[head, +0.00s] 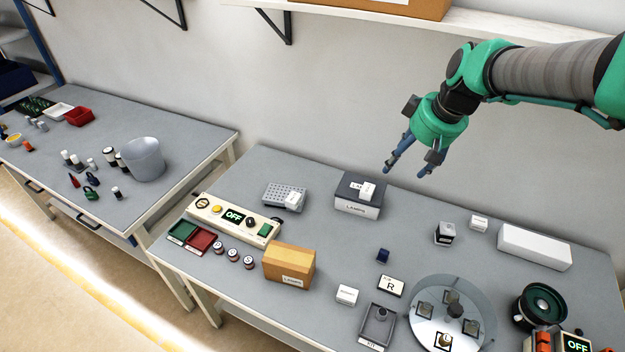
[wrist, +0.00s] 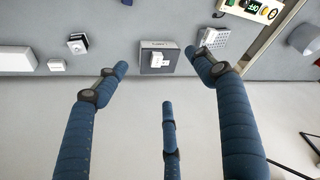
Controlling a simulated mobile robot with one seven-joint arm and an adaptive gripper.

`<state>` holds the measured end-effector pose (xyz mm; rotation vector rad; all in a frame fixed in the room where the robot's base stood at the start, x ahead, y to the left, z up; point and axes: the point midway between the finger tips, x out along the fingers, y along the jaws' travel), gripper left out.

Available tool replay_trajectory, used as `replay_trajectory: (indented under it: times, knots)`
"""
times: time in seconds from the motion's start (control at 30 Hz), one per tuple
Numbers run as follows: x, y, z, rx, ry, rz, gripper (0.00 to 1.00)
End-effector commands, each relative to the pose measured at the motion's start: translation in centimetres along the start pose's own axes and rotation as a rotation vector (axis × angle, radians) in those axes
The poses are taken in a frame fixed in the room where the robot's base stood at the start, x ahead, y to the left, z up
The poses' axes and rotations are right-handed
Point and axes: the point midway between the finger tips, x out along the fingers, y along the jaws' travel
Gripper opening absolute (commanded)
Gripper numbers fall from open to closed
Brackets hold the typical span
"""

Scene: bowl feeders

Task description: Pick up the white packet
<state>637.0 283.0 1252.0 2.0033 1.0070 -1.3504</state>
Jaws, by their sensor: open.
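A small white packet (head: 367,190) lies on top of a dark grey box with a white label front (head: 357,209), at the back of the near table. It also shows in the wrist view (wrist: 157,60), between the fingertips in the picture. Another small white piece (head: 292,199) sits on a grey perforated block (head: 277,193) to the left; I cannot tell whether it is a packet too. My gripper (head: 405,170) is open and empty, with blue fingers spread, above and to the right of the dark box. Its fingers fill the lower wrist view (wrist: 158,82), apart from everything.
A control panel (head: 234,217), a tan box (head: 289,265), a round turntable (head: 425,320) and a long white box (head: 534,247) stand on the table. A wall shelf (head: 500,28) runs above. Bare table lies right of the dark box.

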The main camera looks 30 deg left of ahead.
Motion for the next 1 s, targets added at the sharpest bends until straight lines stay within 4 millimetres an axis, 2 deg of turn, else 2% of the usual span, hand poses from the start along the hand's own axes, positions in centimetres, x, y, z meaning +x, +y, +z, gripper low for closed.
replay_trajectory:
  times: [0.03,0.2,0.5,0.8,1.0]
  knots:
    - [1.7,-0.3,-1.3,-0.029,-0.004,-0.016,0.69]
    - [6.6,-1.2,-5.2,-0.131,-0.005,-0.06,0.69]
    - [16.1,-4.2,-11.3,-0.31,-0.002,-0.136,0.69]
    - [26.3,-8.6,-15.7,-0.481,0.006,-0.209,0.69]
    - [31.0,-11.0,-17.4,-0.56,0.015,-0.24,0.69]
